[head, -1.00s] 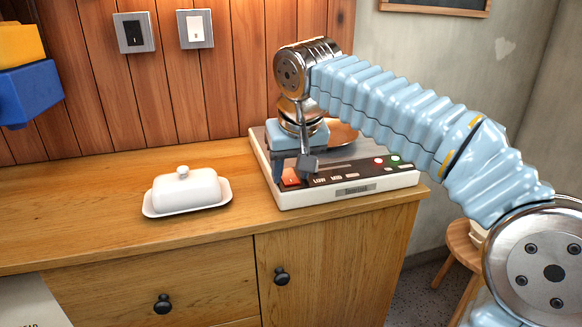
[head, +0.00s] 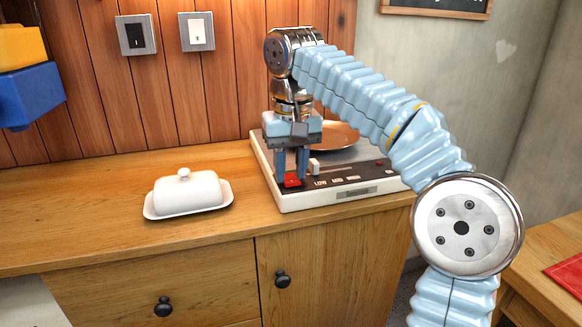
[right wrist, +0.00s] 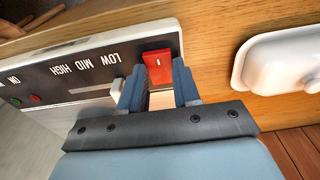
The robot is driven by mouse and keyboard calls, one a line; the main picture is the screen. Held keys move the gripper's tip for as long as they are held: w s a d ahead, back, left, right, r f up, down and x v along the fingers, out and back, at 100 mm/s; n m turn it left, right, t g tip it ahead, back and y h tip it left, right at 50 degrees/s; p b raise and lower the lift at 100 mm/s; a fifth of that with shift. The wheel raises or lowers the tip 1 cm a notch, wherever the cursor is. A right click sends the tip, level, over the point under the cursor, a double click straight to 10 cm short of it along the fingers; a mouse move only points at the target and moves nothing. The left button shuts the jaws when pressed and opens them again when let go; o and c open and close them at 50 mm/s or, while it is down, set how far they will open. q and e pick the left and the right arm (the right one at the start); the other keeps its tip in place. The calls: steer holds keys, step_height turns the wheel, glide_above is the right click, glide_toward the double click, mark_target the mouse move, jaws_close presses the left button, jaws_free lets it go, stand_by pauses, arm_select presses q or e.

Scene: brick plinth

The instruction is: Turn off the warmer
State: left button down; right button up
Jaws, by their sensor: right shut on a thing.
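The warmer (head: 330,199) is a flat white box with a dark front panel, on the wooden counter against the plank wall. A copper-coloured dish (head: 338,134) sits on top, partly behind my right gripper. The red switch (head: 292,181) is at the panel's left end; it also shows in the right wrist view (right wrist: 158,68). My right gripper (right wrist: 158,88) points down, with its fingers on either side of the red switch, shut on it. A pale slider knob (right wrist: 118,85) is beside one finger, near the LOW, MID and HIGH marks. My left gripper is not in view.
A white lidded butter dish (head: 187,192) stands on the counter left of the warmer, with bare wood between. Two wall switches (head: 136,34) (head: 197,31) are above. A blue and yellow object (head: 28,92) is at the left edge. A table with red cloth (head: 566,272) is at lower right.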

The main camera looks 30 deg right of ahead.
steer(key=o, duration=1.1)
steer(key=shift+c, duration=0.2)
